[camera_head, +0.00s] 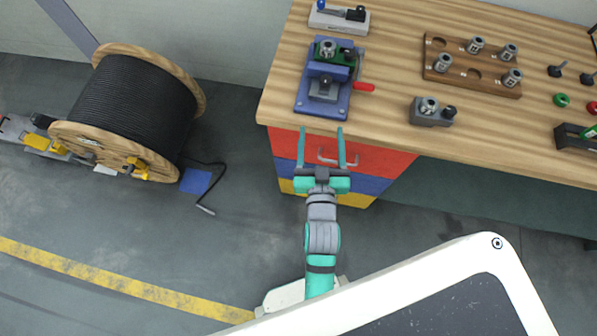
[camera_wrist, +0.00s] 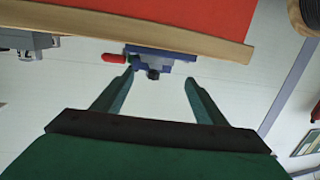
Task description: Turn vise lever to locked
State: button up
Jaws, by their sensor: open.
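The vise (camera_head: 327,83) has a blue base and a green part, and stands near the left end of the wooden workbench. Its red lever (camera_head: 364,87) sticks out to the right in the head view. In the wrist view the vise (camera_wrist: 165,62) shows beyond the fingers, upside down, with the red lever (camera_wrist: 114,58) at its left. My gripper (camera_head: 321,131) is open and empty, with its two teal fingers apart at the bench's front edge, short of the vise. The fingers (camera_wrist: 158,88) touch nothing that I can see.
On the workbench (camera_head: 400,60) are a wooden block with several metal fittings (camera_head: 472,66), a grey fixture (camera_head: 432,112) and a grey device (camera_head: 339,17). A drawer cabinet (camera_head: 370,158) is under the bench. A cable reel (camera_head: 130,108) stands on the floor at left.

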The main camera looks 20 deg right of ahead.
jog(key=s+a+f+n+y, duration=0.1)
jog(key=s+a+f+y, duration=0.1)
jog(key=s+a, duration=0.5)
jog(key=shift+s+a+f+n, duration=0.2)
jog(key=shift+a+f+n, duration=0.1)
jog(key=shift+a+f, duration=0.6)
jog(key=s+a+n+y, duration=0.1)
jog(key=s+a+y, duration=0.1)
jog(key=s+a, duration=0.2)
jog(key=s+a+n+y, duration=0.1)
jog(key=s+a+y, duration=0.1)
jog(key=s+a, duration=0.3)
jog(key=s, duration=0.4)
jog(key=shift+s+a, duration=0.2)
jog(key=shift+s, duration=0.2)
jog(key=shift+c, duration=0.3)
dwell(0.8)
